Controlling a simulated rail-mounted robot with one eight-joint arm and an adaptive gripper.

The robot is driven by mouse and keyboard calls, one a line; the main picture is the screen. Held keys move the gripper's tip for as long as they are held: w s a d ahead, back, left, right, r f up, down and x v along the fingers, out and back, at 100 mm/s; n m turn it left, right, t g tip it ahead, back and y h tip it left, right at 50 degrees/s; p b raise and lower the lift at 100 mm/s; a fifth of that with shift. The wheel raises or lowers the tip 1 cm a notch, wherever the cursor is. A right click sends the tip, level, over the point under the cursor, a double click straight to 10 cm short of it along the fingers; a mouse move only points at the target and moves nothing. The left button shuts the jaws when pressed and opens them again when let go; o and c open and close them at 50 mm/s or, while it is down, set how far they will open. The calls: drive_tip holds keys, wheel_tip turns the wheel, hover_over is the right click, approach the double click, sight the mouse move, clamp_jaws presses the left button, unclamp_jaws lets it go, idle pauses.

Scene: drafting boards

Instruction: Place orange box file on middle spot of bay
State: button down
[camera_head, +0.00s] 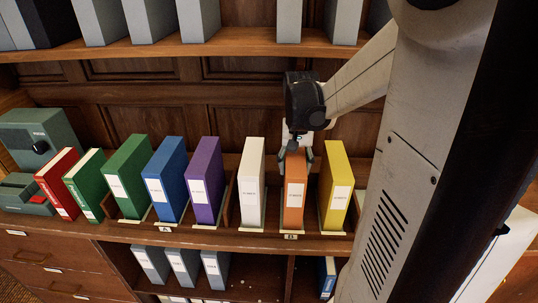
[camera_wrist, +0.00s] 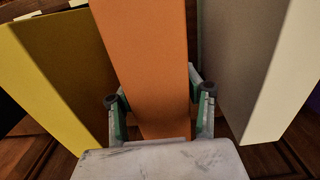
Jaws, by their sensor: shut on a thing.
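The orange box file (camera_head: 294,212) stands upright in the bay marked B (camera_head: 291,236), between a white box file (camera_head: 252,187) on its left and a yellow box file (camera_head: 336,190) on its right. My gripper (camera_head: 295,158) is at its top and shut on it. In the wrist view the fingers (camera_wrist: 157,112) sit on both sides of the orange box file (camera_wrist: 148,60). The yellow box file (camera_wrist: 50,85) and the white box file (camera_wrist: 265,75) flank it there, with gaps. Whether its base touches the shelf is hard to tell.
Bay A (camera_head: 165,229) to the left holds a green (camera_head: 128,178), a blue (camera_head: 166,180) and a purple box file (camera_head: 205,182). Red (camera_head: 58,183) and green books lean further left. An upper shelf (camera_head: 150,48) with grey files overhangs behind my arm.

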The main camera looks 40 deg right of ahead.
drive_tip(key=shift+f, duration=0.15)
drive_tip(key=c, duration=1)
unclamp_jaws()
drive_tip(key=shift+o, duration=0.2)
wheel_tip(320, 180, up, 11)
drive_tip(key=shift+a+r, duration=0.1)
drive_tip(key=shift+s+a+r, duration=0.1)
drive_tip(key=shift+r, duration=0.4)
drive_tip(key=s+a+f+n+t, duration=0.1)
drive_tip(key=s+a+n+t, duration=0.1)
drive_tip(key=a, duration=0.6)
drive_tip(key=s+a+f+n+t, duration=0.2)
drive_tip(key=a+n, duration=0.1)
drive_tip(key=a, duration=0.6)
drive_tip(key=s+a+f+n+t, duration=0.1)
drive_tip(key=s+a+n+t, duration=0.1)
drive_tip(key=a, duration=0.7)
drive_tip(key=shift+f+n+t, duration=0.15)
drive_tip(key=shift+n+t, duration=0.45)
drive_tip(key=shift+n, duration=0.2)
